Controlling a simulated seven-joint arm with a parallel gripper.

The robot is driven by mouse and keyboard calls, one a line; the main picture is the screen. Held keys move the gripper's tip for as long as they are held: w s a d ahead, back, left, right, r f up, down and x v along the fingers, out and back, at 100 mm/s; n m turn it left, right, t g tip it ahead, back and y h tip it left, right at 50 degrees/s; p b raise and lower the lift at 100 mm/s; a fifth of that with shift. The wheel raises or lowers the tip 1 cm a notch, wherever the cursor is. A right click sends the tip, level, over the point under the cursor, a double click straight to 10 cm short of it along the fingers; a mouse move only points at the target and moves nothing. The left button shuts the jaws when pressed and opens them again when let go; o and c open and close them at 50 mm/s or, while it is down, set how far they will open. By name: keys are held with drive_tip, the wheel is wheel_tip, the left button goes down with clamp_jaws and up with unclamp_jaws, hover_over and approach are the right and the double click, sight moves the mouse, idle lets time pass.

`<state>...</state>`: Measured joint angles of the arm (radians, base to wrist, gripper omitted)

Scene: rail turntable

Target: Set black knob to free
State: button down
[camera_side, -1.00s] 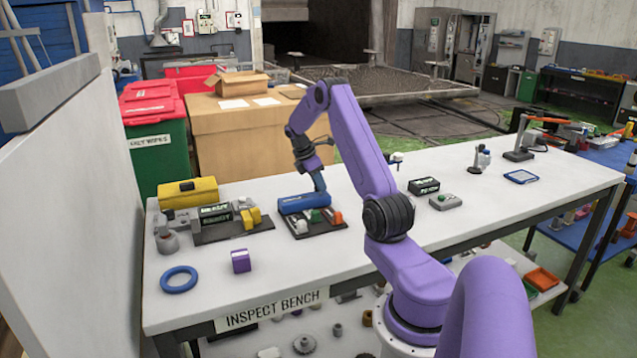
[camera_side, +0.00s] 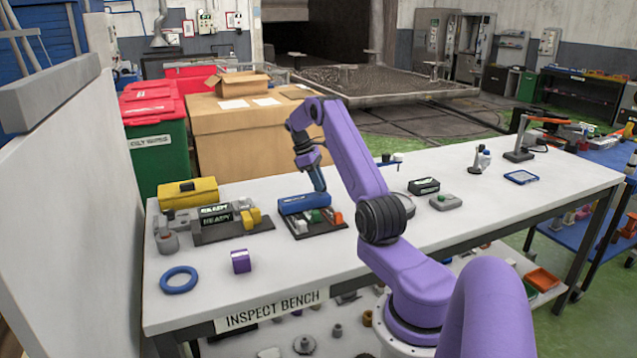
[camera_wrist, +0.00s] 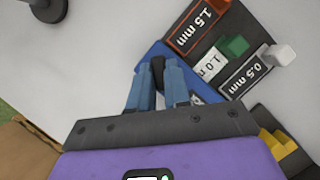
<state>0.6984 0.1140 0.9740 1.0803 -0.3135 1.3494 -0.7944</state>
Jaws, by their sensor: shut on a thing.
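The black knob (camera_wrist: 157,64) shows as a small dark piece between my fingertips in the wrist view. My gripper (camera_wrist: 156,80) is shut on it, its two blue fingers on either side. The knob sits by the end of a blue box (camera_wrist: 200,86). In the side view my gripper (camera_side: 321,190) points down at the right end of that blue box (camera_side: 300,204), and the knob is hidden there. The knob's setting and any "free" mark cannot be read.
Beside the blue box, a dark base carries white, green (camera_wrist: 236,46) and red blocks with labels 1.5 mm, 1.0 mm and 0.5 mm. A yellow box (camera_side: 188,192) and a "READY" panel stand to its left. A blue ring (camera_side: 179,279) and purple block (camera_side: 241,261) lie in front.

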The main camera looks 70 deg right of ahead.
drive_tip(key=m+y, duration=0.1)
drive_tip(key=m, duration=0.1)
drive_tip(key=m+y, duration=0.1)
drive_tip(key=m, duration=0.2)
drive_tip(key=shift+d+m+t, duration=0.2)
drive_tip(key=shift+m+t, duration=0.1)
drive_tip(key=shift+m+t+y, duration=0.4)
drive_tip(key=shift+m+y, duration=0.4)
drive_tip(key=shift+m, duration=1.3)
drive_tip(key=c, duration=1.1)
unclamp_jaws()
drive_tip(key=shift+d+r, duration=0.1)
drive_tip(key=shift+r, duration=0.05)
